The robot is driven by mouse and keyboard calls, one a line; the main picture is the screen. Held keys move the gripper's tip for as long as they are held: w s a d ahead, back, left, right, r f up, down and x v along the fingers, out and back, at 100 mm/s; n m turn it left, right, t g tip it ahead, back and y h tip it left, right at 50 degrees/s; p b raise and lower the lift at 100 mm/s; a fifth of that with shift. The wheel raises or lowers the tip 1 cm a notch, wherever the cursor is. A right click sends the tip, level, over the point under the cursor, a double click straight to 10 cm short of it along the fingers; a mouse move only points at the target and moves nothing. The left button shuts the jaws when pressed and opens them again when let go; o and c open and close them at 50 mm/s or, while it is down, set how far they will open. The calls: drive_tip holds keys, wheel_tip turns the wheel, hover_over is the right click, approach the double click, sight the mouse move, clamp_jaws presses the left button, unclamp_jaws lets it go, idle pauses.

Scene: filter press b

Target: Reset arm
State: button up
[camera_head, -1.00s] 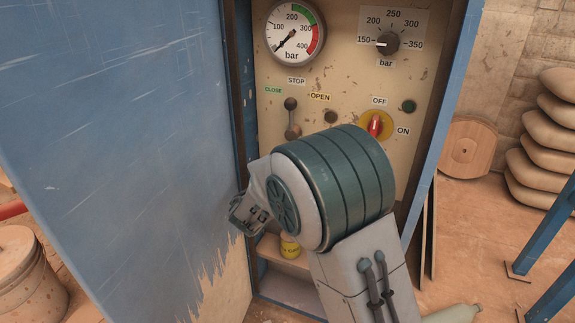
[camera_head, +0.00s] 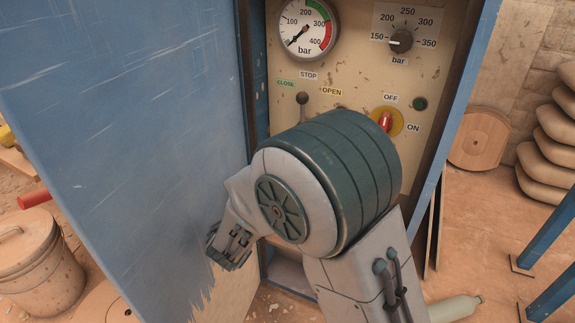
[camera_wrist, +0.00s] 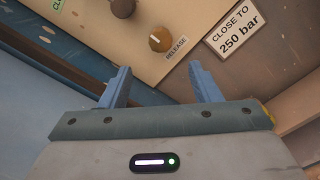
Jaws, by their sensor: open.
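My gripper (camera_wrist: 160,88) is open and empty in the wrist view, its two blue fingers apart below the panel. In the head view my gripper (camera_head: 230,247) hangs at the lower left of my arm, in front of the open blue door. The control panel (camera_head: 355,75) shows above my arm, with a pressure gauge (camera_head: 307,27), a black pressure knob (camera_head: 400,41), a lever (camera_head: 302,99) by the CLOSE, STOP and OPEN labels, and a red switch on a yellow plate (camera_head: 399,122). A RELEASE knob (camera_wrist: 161,38) shows in the wrist view. My arm hides the lower panel.
The blue cabinet door (camera_head: 130,110) stands open at the left, close to my gripper. A lidded bucket (camera_head: 38,262) stands on the floor at left. Stacked sacks (camera_head: 550,140) and blue legs (camera_head: 548,240) are at right. A bottle (camera_head: 455,309) lies at lower right.

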drive_tip(key=shift+v, duration=0.95)
drive_tip(key=s+d+r+m+g+h+p, duration=0.1)
drive_tip(key=s+d+r+m+g+p, duration=0.25)
drive_tip(key=d+r+p, duration=0.35)
drive_tip(key=s+d+r+m+g+h+p, duration=0.1)
drive_tip(key=s+d+r+m+g+p, duration=0.3)
drive_tip(key=d, duration=0.5)
drive_tip(key=s+d+r+m+g+h+p, duration=0.2)
drive_tip(key=d+r+m+g+p, duration=0.3)
drive_tip(key=d+r+p, duration=0.15)
drive_tip(key=s+r+m+g+y+p, duration=0.1)
drive_tip(key=s+r+m+y+p, duration=0.4)
drive_tip(key=r+p, duration=0.4)
drive_tip(key=s+r+m+y+p, duration=0.5)
drive_tip(key=s+r+p, duration=0.1)
drive_tip(key=r+p, duration=0.3)
drive_tip(key=shift+d+g, duration=0.2)
drive_tip(key=shift+g, duration=0.15)
drive_tip(key=shift+m, duration=0.25)
